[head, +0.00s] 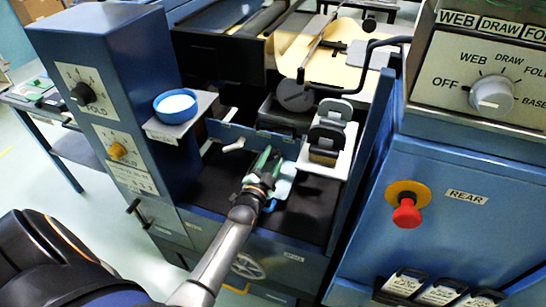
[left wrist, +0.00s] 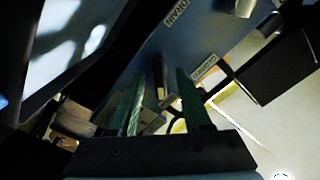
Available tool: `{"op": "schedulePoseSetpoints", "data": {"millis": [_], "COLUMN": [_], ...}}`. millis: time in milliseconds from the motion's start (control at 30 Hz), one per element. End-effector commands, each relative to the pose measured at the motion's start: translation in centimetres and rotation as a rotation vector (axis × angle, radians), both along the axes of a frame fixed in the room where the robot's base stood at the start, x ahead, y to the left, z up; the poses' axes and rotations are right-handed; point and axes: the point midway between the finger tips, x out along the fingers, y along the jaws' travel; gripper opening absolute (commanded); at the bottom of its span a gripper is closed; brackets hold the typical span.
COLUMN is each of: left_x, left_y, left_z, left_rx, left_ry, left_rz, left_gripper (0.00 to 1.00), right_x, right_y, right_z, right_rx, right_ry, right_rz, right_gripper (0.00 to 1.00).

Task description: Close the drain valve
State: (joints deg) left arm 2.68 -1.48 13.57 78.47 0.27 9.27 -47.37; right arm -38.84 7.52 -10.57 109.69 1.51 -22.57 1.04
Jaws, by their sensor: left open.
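My left gripper (head: 268,155) reaches into the machine's bay in the head view, close in front of a low blue panel. Its green fingers also show in the left wrist view (left wrist: 159,88), apart. A narrow dark handle (left wrist: 160,76), apparently the drain valve's, stands between the fingers with no clear contact on either side. A label reading DRAIN (left wrist: 175,17) is above it on the blue panel (left wrist: 205,35). A smaller label (left wrist: 204,69), too blurred to read surely, lies to its right. In the head view the gripper hides this handle. My right gripper is out of view.
A pale lever (head: 234,146) sticks out left of the gripper. A blue round dish (head: 176,107) stands on a side shelf. The dark bay floor (head: 215,180) is clear on the left.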

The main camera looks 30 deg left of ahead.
Motion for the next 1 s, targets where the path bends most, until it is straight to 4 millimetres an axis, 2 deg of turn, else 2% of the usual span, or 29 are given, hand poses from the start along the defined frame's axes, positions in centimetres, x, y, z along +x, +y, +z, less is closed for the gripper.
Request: {"op": "schedulePoseSetpoints", "data": {"millis": [133, 567, 1000], "left_x": [-0.01, 0.00, 0.01], "left_y": [-0.02, -0.02, -0.01], "left_z": [-0.01, -0.01, 0.03], "left_rx": [0.000, -0.001, -0.008], "left_ry": [0.000, 0.000, -0.003], "left_rz": [0.000, 0.000, -0.001], "left_gripper": [0.49, 0.00, 0.00], "right_x": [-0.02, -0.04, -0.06], "right_y": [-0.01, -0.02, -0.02], "right_z": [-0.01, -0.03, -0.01], "right_rx": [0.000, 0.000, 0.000], "right_ry": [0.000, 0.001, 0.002], "right_rz": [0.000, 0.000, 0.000], "right_gripper": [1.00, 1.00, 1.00]}}
